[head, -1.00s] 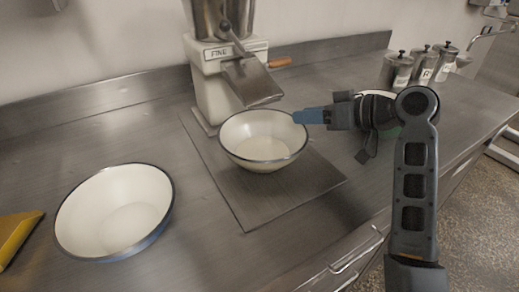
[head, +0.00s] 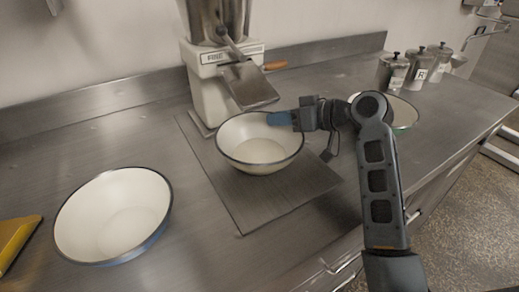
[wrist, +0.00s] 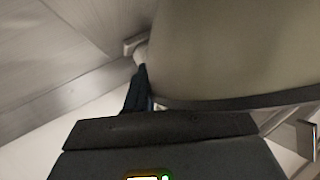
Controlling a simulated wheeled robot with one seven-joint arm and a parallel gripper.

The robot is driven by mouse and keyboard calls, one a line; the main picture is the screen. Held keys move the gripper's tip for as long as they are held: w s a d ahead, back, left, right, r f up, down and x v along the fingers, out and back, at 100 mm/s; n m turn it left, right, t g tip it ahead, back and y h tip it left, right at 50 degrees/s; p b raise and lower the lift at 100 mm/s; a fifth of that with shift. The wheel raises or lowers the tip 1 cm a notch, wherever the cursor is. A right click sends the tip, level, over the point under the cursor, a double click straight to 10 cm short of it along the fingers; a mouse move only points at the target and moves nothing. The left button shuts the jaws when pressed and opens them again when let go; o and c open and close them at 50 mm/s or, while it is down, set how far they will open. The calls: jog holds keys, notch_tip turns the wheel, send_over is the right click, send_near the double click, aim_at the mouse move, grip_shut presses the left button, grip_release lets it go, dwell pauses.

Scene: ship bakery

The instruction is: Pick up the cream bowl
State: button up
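The cream bowl (head: 258,150) has a dark rim. It sits upright on a flat grey mat (head: 240,205) below the spout of a machine. My gripper (head: 281,118) has blue fingers, which overlap the bowl's far right rim in the head view. In the wrist view, a large cream curved surface with a dark rim (wrist: 235,50) fills the upper right, and a dark blue finger (wrist: 140,90) shows beside it. The other finger is not clear there. I cannot tell whether the fingers touch the bowl or how far apart they are.
A second bowl (head: 113,212), cream inside and blue outside, stands at left. A yellow item (head: 14,240) lies at the far left. The machine (head: 215,75) stands behind the mat. A green-rimmed dish (head: 402,112) is behind my arm; metal canisters (head: 393,72) stand at back right.

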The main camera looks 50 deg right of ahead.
grip_shut()
jog(key=shift+r, duration=0.15)
dwell(0.4)
